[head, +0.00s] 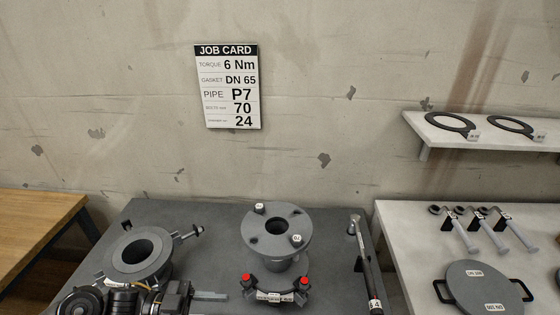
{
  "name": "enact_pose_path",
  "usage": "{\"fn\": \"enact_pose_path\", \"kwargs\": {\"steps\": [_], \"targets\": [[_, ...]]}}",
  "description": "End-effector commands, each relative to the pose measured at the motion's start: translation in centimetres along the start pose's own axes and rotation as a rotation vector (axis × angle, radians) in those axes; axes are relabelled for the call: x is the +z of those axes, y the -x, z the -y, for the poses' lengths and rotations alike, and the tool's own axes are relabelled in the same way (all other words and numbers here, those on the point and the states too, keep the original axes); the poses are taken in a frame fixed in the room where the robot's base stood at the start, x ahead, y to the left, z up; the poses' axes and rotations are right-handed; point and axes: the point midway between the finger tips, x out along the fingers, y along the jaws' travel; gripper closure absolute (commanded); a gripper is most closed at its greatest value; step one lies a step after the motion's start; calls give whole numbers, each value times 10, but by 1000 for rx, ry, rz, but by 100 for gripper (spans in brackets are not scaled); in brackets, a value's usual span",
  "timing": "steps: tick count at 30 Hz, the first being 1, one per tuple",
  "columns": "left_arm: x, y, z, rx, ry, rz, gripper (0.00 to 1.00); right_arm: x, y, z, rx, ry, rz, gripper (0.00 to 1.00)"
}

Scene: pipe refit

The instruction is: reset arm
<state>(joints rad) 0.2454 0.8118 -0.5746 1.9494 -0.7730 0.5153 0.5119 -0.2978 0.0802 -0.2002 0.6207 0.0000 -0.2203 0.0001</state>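At the bottom left, a dark, jointed part that looks like my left arm comes in over the grey bench. Its end, my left gripper (208,296), points right; I cannot tell whether its fingers are open or shut, and I see nothing clearly held. It is in front of the lower part of a grey flanged pipe piece (158,262). My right arm and gripper are not in view.
Gaskets (450,123) lie on the shelf (430,133).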

Motion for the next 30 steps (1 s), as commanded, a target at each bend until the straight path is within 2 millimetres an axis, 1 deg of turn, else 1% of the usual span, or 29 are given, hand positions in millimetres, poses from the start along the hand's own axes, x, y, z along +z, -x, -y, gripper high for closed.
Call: {"fn": "enact_pose_path", "kwargs": {"steps": [4,9,11,14,17,18,20,21,23,24,29,30], "targets": [[9,-20,6,-111,-40,36,56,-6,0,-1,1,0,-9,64],[21,-37,20,-307,-74,112,56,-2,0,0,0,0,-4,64],[26,-40,25,-400,-74,154,56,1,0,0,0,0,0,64],[38,-36,34,-596,-37,257,56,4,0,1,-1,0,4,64],[58,-13,33,-812,71,411,56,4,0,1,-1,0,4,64],[68,-1,28,-885,129,478,56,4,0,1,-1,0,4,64],[81,17,16,-971,221,572,56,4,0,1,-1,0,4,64],[88,28,6,-1015,281,629,56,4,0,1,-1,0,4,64],[98,43,-10,-1063,366,705,56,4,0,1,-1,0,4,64],[104,51,-22,-1087,423,749,56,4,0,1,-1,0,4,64],[121,77,-70,-1141,634,903,56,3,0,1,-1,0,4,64],[124,81,-83,-1146,686,936,56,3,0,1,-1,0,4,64]]}}
